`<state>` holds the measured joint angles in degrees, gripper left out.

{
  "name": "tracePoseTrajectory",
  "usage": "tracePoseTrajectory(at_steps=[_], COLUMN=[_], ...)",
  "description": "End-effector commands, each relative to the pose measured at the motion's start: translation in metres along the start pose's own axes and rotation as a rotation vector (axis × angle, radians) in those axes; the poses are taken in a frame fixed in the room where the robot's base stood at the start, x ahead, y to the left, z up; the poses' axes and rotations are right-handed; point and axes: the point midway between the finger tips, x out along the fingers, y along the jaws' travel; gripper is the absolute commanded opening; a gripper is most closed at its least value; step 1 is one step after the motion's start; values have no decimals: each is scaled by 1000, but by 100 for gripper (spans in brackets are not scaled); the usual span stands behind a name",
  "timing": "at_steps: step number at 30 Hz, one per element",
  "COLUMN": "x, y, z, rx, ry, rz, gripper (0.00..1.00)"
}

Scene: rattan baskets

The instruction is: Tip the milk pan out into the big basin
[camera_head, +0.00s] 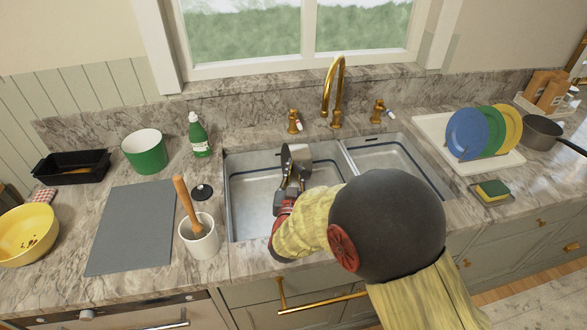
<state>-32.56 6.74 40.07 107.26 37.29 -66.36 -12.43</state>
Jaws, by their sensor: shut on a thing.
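The milk pan (301,154) is a small metal pan over the big basin (252,190), the larger left half of the steel sink. It is tipped steeply onto its side, seen partly edge-on. My gripper (290,188) is shut on the pan, on its near side where the handle would be. The grip itself is small and partly hidden by my arm. Any contents of the pan, or anything poured below it, cannot be made out. The part of the basin floor that shows looks bare.
A brass tap (335,90) stands behind the sink, close to the pan. A white utensil crock (201,240) and a green soap bottle (198,137) stand left of the basin. The smaller basin (392,160) is on the right, before a plate rack (465,160).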

Motion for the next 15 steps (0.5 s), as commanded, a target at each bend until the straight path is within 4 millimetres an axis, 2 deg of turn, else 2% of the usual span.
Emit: tracePoseTrajectory(at_steps=[1,15], x=[2,10], y=[4,28], z=[-9,-13], rx=[62,620], ry=[-17,-222], rz=[1,-14], gripper=[0,0])
